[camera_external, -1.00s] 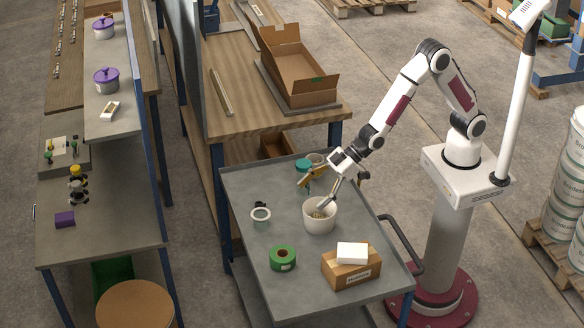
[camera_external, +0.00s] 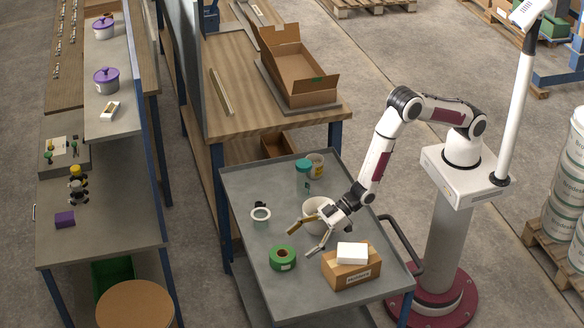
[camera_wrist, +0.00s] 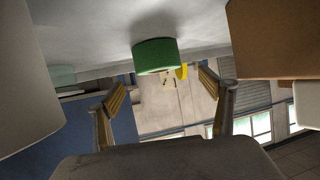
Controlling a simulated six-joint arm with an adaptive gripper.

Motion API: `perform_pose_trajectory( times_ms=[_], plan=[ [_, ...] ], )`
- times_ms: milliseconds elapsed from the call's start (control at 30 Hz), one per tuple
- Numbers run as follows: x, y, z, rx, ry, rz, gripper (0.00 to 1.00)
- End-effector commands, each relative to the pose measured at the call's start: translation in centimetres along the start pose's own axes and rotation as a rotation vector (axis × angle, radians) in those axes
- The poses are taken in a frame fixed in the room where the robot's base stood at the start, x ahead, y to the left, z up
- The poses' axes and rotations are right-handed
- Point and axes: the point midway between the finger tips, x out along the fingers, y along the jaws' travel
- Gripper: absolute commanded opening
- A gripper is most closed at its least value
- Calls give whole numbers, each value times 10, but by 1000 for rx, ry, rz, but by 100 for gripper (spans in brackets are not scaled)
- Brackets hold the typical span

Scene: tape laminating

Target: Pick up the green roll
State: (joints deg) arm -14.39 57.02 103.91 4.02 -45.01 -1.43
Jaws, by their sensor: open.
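The green roll (camera_external: 282,258) lies flat on the grey cart top (camera_external: 245,200), toward its front left. In the wrist view the green roll (camera_wrist: 156,56) shows upside down ahead, between and beyond the fingers. My gripper (camera_external: 303,240) is open and empty, up and to the right of the roll in the external view. One finger reaches left behind the roll and the other points down to its right. In the wrist view the two fingers of my gripper (camera_wrist: 163,105) are spread apart. No contact with the roll shows.
A white bucket (camera_external: 312,212) stands close behind my gripper, partly hidden. A cardboard box (camera_external: 350,275) with a white box (camera_external: 352,253) on top is right of the roll.

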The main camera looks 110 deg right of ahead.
Motion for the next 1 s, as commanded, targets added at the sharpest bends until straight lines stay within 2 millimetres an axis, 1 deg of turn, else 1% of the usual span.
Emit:
perform_pose_trajectory(
  times_ms=[100,467,833,1000],
  plan=[
    [2,-1,3,-1,4,-1,81],
    [3,-1,2,-1,4,-1,81],
    [22,0,2,-1,4,-1,81],
    [28,0,3,-1,3,-1,81]
  ],
)
